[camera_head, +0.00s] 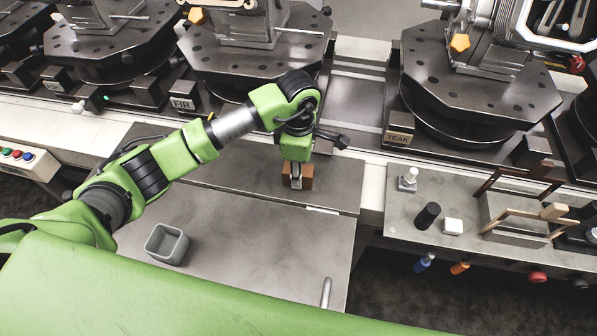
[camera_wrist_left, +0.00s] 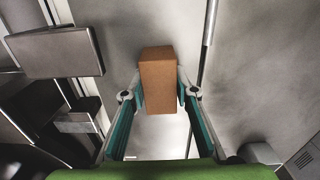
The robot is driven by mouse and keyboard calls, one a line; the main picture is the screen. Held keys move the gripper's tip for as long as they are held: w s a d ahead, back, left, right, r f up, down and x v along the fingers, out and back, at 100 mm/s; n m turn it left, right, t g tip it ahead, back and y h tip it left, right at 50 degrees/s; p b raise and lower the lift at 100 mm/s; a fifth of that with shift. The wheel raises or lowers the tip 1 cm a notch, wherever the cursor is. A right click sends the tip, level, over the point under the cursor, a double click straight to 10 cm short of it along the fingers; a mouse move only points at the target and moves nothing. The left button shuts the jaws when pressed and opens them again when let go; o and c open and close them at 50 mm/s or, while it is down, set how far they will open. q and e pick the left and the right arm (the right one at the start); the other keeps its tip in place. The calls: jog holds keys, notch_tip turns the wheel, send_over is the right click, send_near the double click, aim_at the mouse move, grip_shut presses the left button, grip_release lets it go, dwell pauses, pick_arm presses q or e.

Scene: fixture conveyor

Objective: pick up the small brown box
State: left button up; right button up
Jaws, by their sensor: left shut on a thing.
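The small brown box (camera_head: 307,172) is at the back of the grey metal worktop in the head view, partly hidden behind my left gripper (camera_head: 296,182). In the left wrist view the brown box (camera_wrist_left: 158,75) sits between the two fingers of my left gripper (camera_wrist_left: 159,97). The fingers are shut on its two opposite sides. The gripper points down in the head view. I cannot tell whether the box touches the surface below or is just clear of it. My right gripper is in neither view.
A grey open bin (camera_head: 167,244) stands on the front worktop at left. A side bench at right holds a black cylinder (camera_head: 428,215), a white block (camera_head: 453,226) and a wooden-handled carrier (camera_head: 520,222). The front worktop's middle is clear.

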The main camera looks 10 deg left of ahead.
pick_arm(q)
jog(key=shift+w+r, duration=0.1)
jog(key=shift+r, duration=0.45)
jog(key=r+p, duration=0.2)
jog(key=shift+s+a+r, duration=0.1)
jog(key=shift+s+r, duration=0.1)
jog(key=shift+r, duration=0.2)
jog(key=s+a+r+p, duration=0.4)
jog(key=s+r+p, duration=0.4)
jog(key=s, duration=0.5)
jog(key=a+r+m, duration=0.4)
jog(key=r+m, duration=0.8)
jog(key=m, duration=0.6)
jog(key=shift+s+a+r+b, duration=0.15)
jog(key=shift+s+r+b, duration=0.2)
jog(key=shift+b, duration=0.05)
